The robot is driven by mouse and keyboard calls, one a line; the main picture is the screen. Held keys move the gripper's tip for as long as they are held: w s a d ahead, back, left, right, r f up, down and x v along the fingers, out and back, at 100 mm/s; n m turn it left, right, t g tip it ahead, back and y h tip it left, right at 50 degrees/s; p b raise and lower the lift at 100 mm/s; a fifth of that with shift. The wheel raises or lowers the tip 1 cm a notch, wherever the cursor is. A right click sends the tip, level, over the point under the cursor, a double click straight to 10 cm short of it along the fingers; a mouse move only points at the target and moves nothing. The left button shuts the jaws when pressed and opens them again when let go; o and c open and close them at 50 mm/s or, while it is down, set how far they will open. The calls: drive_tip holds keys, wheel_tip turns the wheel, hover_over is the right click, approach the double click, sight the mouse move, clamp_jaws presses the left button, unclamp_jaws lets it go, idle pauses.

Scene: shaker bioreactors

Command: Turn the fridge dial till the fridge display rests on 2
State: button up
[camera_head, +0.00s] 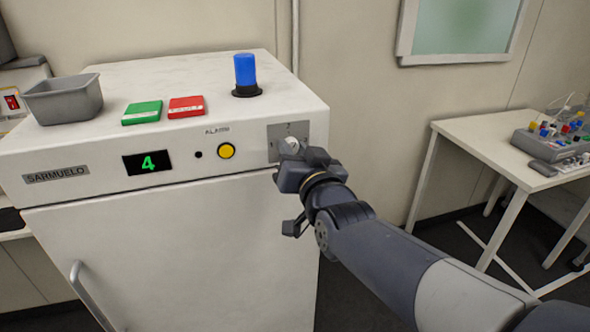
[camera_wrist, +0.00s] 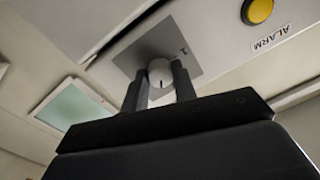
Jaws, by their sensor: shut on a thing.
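The fridge (camera_head: 180,250) is a white cabinet with a "SARMUELO" label. Its black display (camera_head: 147,162) shows a green 4. The fridge dial (camera_head: 291,144) is a small pale round knob on a grey plate (camera_head: 274,140) at the right end of the front panel. In the wrist view, the dial (camera_wrist: 160,73) has a dark mark on its face and sits between my two fingers. My gripper (camera_wrist: 160,85) is shut on the dial. In the head view, my gripper (camera_head: 300,160) covers the lower part of the plate.
A yellow button (camera_head: 226,151) under an alarm label is left of the dial. On the fridge top are a grey bin (camera_head: 65,100), green (camera_head: 142,112) and red (camera_head: 186,107) blocks and a blue beacon (camera_head: 245,75). A white table (camera_head: 480,140) stands at right.

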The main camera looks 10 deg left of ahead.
drive_tip(key=m+b, duration=0.7)
drive_tip(key=m, duration=0.4)
drive_tip(key=shift+m+t+b, duration=0.3)
drive_tip(key=shift+t+b, duration=0.1)
idle(0.3)
drive_tip(key=o, duration=1)
drive_tip(key=shift+s, duration=0.15)
drive_tip(key=shift+p+v, duration=1.3)
drive_tip(key=shift+v, duration=4)
drive_tip(key=shift+a+r, duration=0.1)
